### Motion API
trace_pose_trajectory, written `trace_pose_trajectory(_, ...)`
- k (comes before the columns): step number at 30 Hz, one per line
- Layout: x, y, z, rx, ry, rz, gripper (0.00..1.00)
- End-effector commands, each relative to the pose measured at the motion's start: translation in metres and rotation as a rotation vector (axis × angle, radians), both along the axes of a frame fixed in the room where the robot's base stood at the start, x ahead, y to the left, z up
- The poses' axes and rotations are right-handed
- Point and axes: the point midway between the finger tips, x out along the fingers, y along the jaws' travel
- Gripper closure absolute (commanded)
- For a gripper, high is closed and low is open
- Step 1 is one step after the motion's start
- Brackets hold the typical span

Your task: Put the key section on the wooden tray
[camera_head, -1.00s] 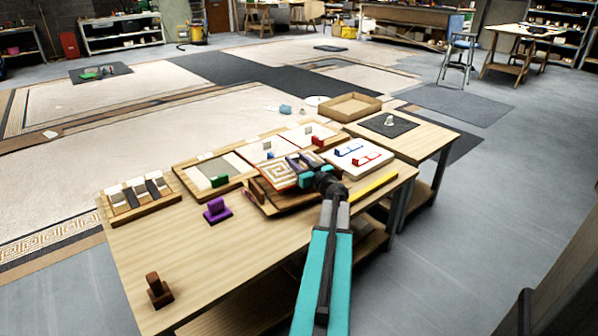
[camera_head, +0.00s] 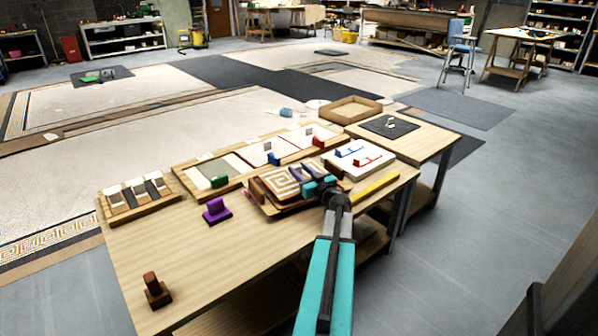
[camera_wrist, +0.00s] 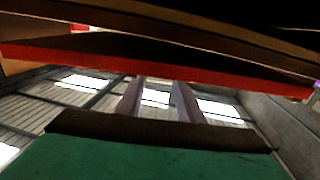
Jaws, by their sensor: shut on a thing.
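The key section (camera_head: 277,182) is a panel with a white and brown square-spiral pattern and a red-brown edge. My gripper (camera_head: 309,181), teal and dark, is shut on its right side. The section looks nearly level, right over a wooden tray (camera_head: 262,207) at the table's middle front. I cannot tell whether it touches the tray. Most of the tray is hidden under the section. In the wrist view a dark brown and red edge (camera_wrist: 150,62) runs across close to the camera, above the dark finger bar.
A long board (camera_head: 188,180) with panels and coloured blocks lies behind. A white panel (camera_head: 340,165) with blue and red pieces is to the right, beside a yellow bar (camera_head: 376,189). A purple block (camera_head: 216,211) stands left. The table's front left is mostly clear.

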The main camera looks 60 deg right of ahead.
Motion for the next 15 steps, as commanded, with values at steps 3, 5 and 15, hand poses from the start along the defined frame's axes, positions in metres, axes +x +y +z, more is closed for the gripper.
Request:
trace_pose_trajectory(3,0.0,-0.0002,-0.0002,0.0,-0.003,0.0,1.0)
trace_pose_trajectory(5,0.0,-0.0003,-0.0012,0.0,-0.003,0.0,1.0)
trace_pose_trajectory(15,-0.0004,-0.0004,-0.0076,0.0,-0.004,0.0,1.0)
